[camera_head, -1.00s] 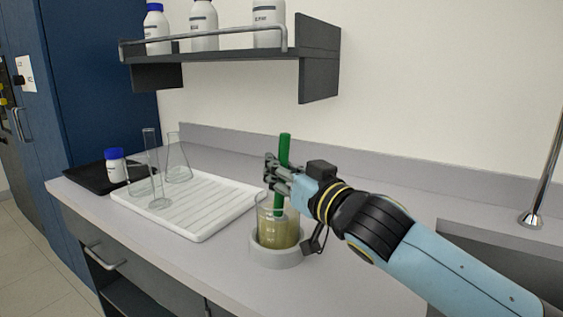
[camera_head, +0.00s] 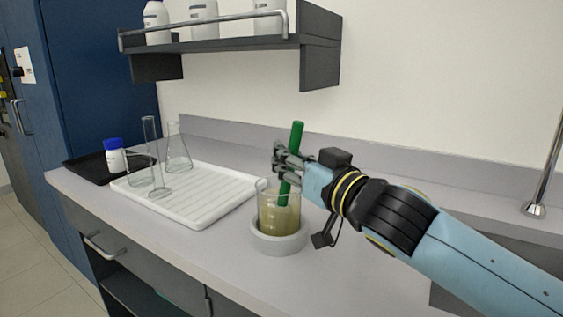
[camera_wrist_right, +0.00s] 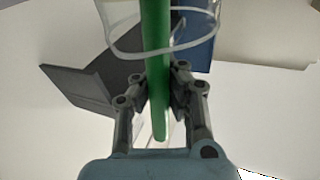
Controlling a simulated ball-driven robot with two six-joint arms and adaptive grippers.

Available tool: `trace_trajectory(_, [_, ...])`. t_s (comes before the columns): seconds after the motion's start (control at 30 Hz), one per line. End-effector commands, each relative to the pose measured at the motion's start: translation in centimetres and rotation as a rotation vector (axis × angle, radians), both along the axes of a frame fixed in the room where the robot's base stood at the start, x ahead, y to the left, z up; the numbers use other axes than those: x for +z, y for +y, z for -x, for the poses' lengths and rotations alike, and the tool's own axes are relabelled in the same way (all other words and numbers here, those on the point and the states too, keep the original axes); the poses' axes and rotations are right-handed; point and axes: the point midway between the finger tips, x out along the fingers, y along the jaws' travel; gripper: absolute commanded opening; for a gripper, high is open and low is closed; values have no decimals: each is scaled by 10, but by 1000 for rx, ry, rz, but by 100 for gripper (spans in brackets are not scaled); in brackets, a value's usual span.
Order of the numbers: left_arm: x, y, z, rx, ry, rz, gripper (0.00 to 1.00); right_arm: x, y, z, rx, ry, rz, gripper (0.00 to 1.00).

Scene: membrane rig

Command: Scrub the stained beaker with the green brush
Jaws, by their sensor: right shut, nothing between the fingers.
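The stained beaker (camera_head: 268,218) stands upright in a round pale holder (camera_head: 278,243) on the counter, its glass clouded yellow-brown. The green brush (camera_head: 297,135) leans in it, top tilted to the right, its lower end blurred by the stained glass. My right gripper (camera_head: 282,162) is above the beaker at the brush handle. Its fingers are shut, with nothing gripped. In the right wrist view the green handle (camera_wrist_right: 155,40) runs in line with the fingers (camera_wrist_right: 158,92), and a clear glass rim (camera_wrist_right: 130,52) shows beyond. My left gripper is not in view.
A white ribbed tray (camera_head: 215,200) with clear glassware (camera_head: 178,152) stands left of the beaker. A shelf (camera_head: 230,48) hangs above. A tap (camera_head: 540,190) is far right. The counter front is clear.

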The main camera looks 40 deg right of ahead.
Motion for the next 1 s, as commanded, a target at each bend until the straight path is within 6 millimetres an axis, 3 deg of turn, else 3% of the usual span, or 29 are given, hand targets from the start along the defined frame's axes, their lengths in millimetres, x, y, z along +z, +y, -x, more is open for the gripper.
trace_trajectory(0.47, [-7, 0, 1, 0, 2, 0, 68, 1, -14, -7, 0, 0, 2, 0])
trace_trajectory(1.0, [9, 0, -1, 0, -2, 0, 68, 1, -8, -22, -1, 0, -3, 0])
